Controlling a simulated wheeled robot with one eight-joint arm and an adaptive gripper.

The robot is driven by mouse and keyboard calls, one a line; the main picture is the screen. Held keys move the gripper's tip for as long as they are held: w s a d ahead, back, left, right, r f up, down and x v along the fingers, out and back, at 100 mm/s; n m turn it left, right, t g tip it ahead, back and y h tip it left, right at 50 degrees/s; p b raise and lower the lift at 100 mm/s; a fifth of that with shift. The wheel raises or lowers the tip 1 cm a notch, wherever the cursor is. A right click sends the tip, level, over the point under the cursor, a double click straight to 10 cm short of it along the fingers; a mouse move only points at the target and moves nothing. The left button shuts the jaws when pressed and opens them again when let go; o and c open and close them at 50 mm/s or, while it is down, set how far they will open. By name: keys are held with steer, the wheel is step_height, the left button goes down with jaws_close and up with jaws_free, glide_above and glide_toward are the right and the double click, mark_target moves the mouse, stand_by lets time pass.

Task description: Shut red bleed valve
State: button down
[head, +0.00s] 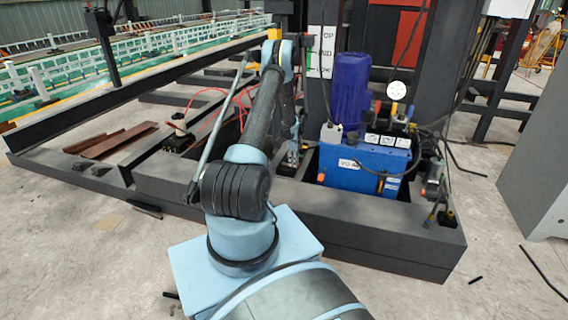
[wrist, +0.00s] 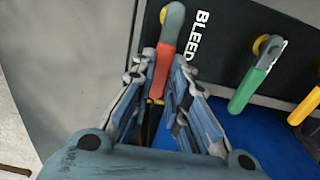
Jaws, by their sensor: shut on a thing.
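The red bleed valve lever (wrist: 162,72) shows in the wrist view, with a bare grey metal upper part by a brass fitting and a red grip running down the picture. The white word BLEED (wrist: 198,38) is on the dark panel beside it. My gripper (wrist: 164,62) has one finger on each side of the red grip and is shut on it. The lower end of the grip is partly hidden between the fingers. In the head view I cannot make out the lever.
A green-handled lever (wrist: 247,90) and a yellow-handled lever (wrist: 306,106) sit to the right on the same panel. In the head view, a blue hydraulic unit (head: 345,170) with a round gauge (head: 397,90) stands on a dark steel base (head: 370,238). Open floor lies left.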

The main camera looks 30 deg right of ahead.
steer(key=shift+w+a, duration=0.1)
stand_by(0.5)
steer(key=c, duration=1.6)
jaws_free()
steer(key=shift+o, duration=0.2)
step_height(320, 180, up, 12)
